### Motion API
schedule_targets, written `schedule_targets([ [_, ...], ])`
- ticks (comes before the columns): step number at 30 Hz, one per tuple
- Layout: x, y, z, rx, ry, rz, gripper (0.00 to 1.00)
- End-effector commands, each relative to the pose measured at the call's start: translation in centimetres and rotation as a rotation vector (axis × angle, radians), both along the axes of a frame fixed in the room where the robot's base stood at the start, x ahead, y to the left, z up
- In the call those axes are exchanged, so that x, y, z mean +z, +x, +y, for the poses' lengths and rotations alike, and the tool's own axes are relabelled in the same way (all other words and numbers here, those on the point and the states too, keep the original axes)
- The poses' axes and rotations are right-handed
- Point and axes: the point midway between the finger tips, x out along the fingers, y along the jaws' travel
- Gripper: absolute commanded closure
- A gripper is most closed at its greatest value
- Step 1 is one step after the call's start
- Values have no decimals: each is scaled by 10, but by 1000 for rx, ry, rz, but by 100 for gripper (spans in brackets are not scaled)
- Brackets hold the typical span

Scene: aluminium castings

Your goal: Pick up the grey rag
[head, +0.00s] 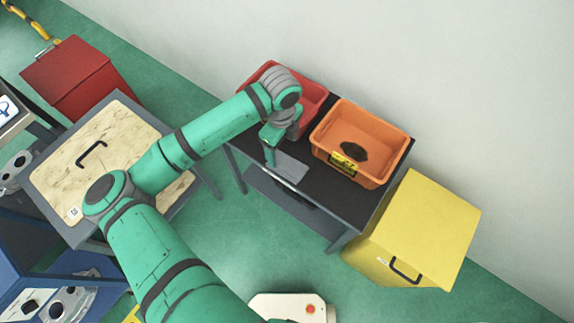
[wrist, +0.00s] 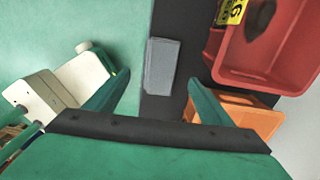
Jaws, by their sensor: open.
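The grey rag (head: 291,168) lies flat near the front edge of a black-topped table (head: 325,197). In the wrist view the rag (wrist: 162,66) is a folded-looking grey rectangle on the dark top, close to the green floor side. My gripper (head: 270,157) is over the table's front edge, beside the rag in the head view. In the wrist view my gripper (wrist: 160,82) is open, its two green fingers spread to either side of the rag's line. Nothing is between the fingers. The gap in height to the rag is hard to judge.
A red bin (wrist: 283,80) with a dark lump inside and an orange bin (head: 380,174) with another dark item stand behind the rag. A yellow box (head: 432,225) stands at the table's right. A wood-topped table (head: 60,180) is at left.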

Motion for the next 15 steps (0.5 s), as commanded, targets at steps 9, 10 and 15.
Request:
schedule_targets([
  [9, -44, 0, 0, 3, -1, 1, 25],
  [10, -46, 0, 0, 3, -1, 1, 25],
  [15, -53, 0, 1, 4, 0, 0, 25],
])
